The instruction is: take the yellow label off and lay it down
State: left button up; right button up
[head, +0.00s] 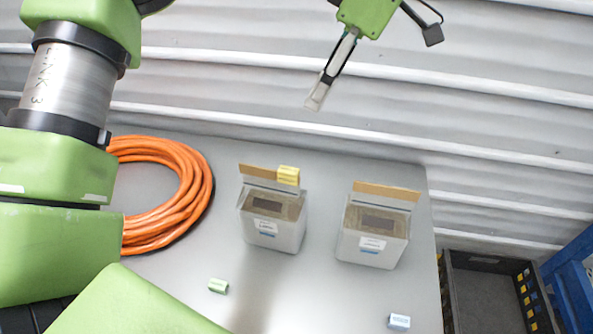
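The yellow label (288,175) is a small ribbed block. It sits at the right end of the wooden strip (258,171) along the back of the left hopper (272,219). My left gripper (315,101) hangs in from the top, above and beyond the table's back edge in the picture, clear of the label. It is seen nearly edge-on, so I cannot tell whether its fingers are apart. Nothing shows held in it. My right gripper is not in view.
A second hopper (373,232) with a bare wooden strip (386,191) stands to the right. A green label (218,286) and a blue label (399,322) lie on the grey table (320,290). An orange hose coil (190,195) lies left. A dark crate (478,262) is beyond the right edge.

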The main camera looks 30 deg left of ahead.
pick_arm(q)
jog(key=b, duration=0.5)
send_near(290, 170)
jog(key=b+x, duration=0.1)
jog(key=x, duration=0.4)
jog(key=p+x, duration=0.1)
jog(key=x, duration=0.3)
jog(key=shift+a+f, duration=0.1)
jog(key=shift+a, duration=0.05)
jog(key=shift+s, duration=0.1)
jog(key=c, duration=0.8)
